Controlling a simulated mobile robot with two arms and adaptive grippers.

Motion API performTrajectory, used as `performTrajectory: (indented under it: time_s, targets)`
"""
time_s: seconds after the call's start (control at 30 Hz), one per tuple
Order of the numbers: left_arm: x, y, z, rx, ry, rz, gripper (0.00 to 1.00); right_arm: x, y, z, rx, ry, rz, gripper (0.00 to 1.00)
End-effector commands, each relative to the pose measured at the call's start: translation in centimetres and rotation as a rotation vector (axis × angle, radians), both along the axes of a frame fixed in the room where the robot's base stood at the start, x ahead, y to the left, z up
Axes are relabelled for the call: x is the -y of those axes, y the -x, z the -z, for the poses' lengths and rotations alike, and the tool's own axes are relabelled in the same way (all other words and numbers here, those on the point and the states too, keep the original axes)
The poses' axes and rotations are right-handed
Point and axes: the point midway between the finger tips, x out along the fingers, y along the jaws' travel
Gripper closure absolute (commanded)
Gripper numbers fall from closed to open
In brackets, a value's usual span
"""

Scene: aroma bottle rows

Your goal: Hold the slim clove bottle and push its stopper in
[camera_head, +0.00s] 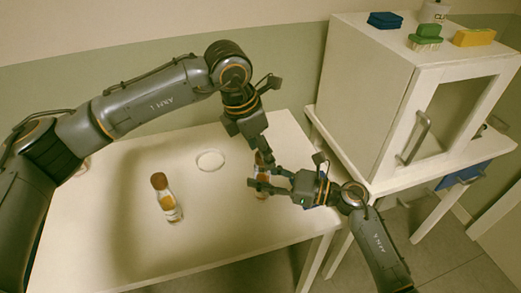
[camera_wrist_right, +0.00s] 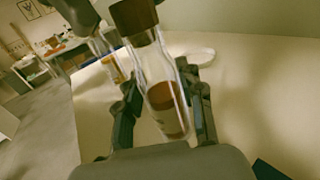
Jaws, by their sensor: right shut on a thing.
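My right gripper (camera_head: 266,180) is shut on a slim glass bottle (camera_head: 262,168) over the right part of the table, with one finger on each side. In the right wrist view this bottle (camera_wrist_right: 160,88) is slightly tilted in the picture, with a dark brown stopper (camera_wrist_right: 134,16) in its neck and brown contents low down. Its label cannot be read. My left gripper (camera_head: 262,148) reaches down from above, its fingers looking closed together, close to the stopper. Whether it touches the stopper cannot be told. Part of it shows at the top left of the wrist view (camera_wrist_right: 76,12).
Another bottle with a brown stopper (camera_head: 165,200) stands on the white table (camera_head: 110,240), left of centre. A round white ring or dish (camera_head: 210,151) lies behind. A white cabinet (camera_head: 365,95) stands at right, with sponges and a brush on top. The table's front is clear.

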Motion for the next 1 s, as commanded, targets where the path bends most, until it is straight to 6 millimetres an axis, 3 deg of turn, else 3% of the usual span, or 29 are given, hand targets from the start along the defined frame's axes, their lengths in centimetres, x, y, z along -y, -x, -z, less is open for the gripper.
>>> performTrajectory:
  time_s: [0.5,0.7,0.97,1.0]
  targets:
    - [-2.3,1.2,-9.5,0.002,0.0,-0.001,0.43,0.0,0.0,0.0,0.0,0.0,0.0,1.0]
    - [-2.7,1.5,-10.9,0.0,-0.001,0.0,0.43,0.0,0.0,0.0,0.0,0.0,0.0,1.0]
    - [-2.7,1.5,-11.0,0.0,-0.001,0.0,0.43,0.0,0.0,0.0,0.0,0.0,0.0,1.0]
    - [-2.7,1.5,-11.0,0.0,-0.001,0.0,0.43,0.0,0.0,0.0,0.0,0.0,0.0,0.58]
